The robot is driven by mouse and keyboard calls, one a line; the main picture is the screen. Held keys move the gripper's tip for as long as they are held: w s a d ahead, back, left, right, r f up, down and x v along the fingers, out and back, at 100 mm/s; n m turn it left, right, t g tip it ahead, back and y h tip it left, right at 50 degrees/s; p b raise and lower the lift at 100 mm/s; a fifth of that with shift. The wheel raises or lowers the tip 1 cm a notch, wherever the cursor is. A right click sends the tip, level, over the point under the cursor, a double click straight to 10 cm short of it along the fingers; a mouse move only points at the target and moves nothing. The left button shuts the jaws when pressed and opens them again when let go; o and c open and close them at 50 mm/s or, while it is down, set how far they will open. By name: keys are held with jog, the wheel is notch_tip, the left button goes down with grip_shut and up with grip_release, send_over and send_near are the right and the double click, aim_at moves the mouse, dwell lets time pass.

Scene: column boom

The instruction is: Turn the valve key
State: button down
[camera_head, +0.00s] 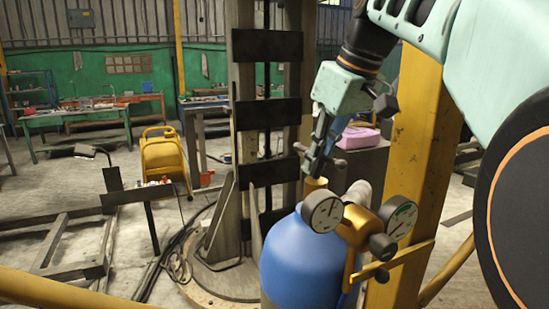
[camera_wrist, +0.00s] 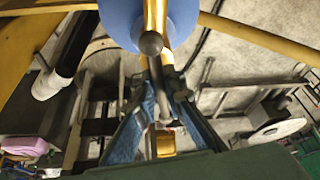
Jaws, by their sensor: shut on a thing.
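The valve key (camera_head: 340,163) is a small mauve-grey crossbar above a brass valve fitting (camera_head: 316,185) at the top of a blue gas cylinder (camera_head: 285,262). My gripper (camera_head: 318,162) points down from above and is shut on the key, with an end of the bar showing on either side of the fingers. In the wrist view my gripper (camera_wrist: 166,92) closes around the key, and the fingers hide much of it. The cylinder (camera_wrist: 123,15) shows at the top there. How far the key is turned cannot be told.
A brass regulator (camera_head: 357,229) with a left gauge (camera_head: 322,213) and a right gauge (camera_head: 399,216) sits close beside the key. A yellow post (camera_head: 411,150) stands to the right, a dark steel column (camera_head: 268,75) behind. A yellow rail (camera_head: 60,291) crosses the lower left.

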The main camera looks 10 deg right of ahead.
dwell(0.4)
jog(key=c, duration=2)
grip_release()
jog(key=shift+o, duration=0.2)
jog(key=v, duration=1.2)
